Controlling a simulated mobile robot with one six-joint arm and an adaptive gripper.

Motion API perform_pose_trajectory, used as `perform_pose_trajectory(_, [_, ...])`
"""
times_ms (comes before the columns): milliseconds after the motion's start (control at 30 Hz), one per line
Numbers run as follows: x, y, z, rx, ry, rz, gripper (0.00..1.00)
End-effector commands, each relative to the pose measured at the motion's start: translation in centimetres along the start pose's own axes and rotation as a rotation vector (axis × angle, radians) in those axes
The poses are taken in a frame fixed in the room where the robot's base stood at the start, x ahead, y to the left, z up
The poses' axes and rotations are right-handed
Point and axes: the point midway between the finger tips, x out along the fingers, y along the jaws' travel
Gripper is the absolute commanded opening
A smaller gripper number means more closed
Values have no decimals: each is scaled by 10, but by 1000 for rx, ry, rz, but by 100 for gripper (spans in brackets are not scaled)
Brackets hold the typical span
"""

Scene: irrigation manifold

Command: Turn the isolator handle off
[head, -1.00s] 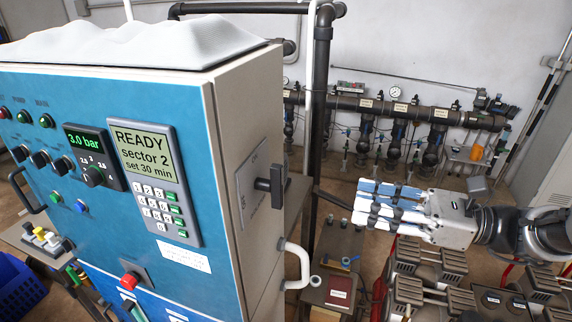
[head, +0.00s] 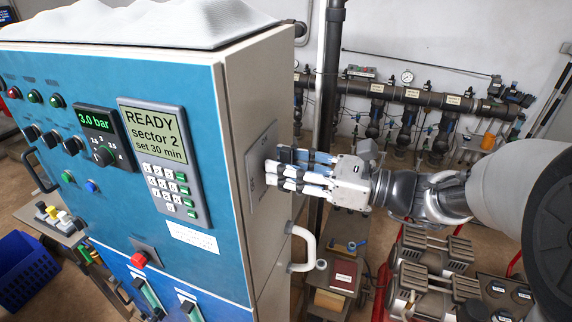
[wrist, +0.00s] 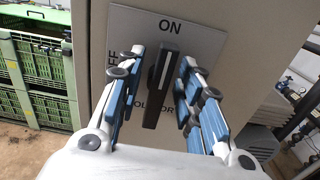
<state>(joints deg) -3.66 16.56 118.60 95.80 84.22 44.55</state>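The isolator handle (wrist: 165,78) is a black bar with a white line, on a grey plate (wrist: 203,45) on the cabinet's side. In the wrist view it stands near upright, its upper end toward the word ON. OFF is at the plate's left, partly covered by a finger. My gripper (head: 278,168) is at the plate in the head view, where its fingers hide the handle. In the wrist view the blue-padded fingers of my gripper (wrist: 160,65) are spread on either side of the handle, with gaps showing on both sides.
The blue-fronted cabinet (head: 60,85) reads READY, sector 2, and 3.0 bar. A white pipe handle (head: 306,250) sticks out below the plate. Pipes with valves (head: 425,98) run along the back wall. Green crates (wrist: 30,80) stand at left in the wrist view.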

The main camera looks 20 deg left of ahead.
Motion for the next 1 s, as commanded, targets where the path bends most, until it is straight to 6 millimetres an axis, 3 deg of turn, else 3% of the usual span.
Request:
perform_pose_trajectory(300, [3, 0, 0, 0, 0, 0, 33])
perform_pose_trajectory(800, [2, 0, 0, 0, 0, 0, 0])
perform_pose_trajectory(1000, [2, 0, 0, -5, 0, 0, 0])
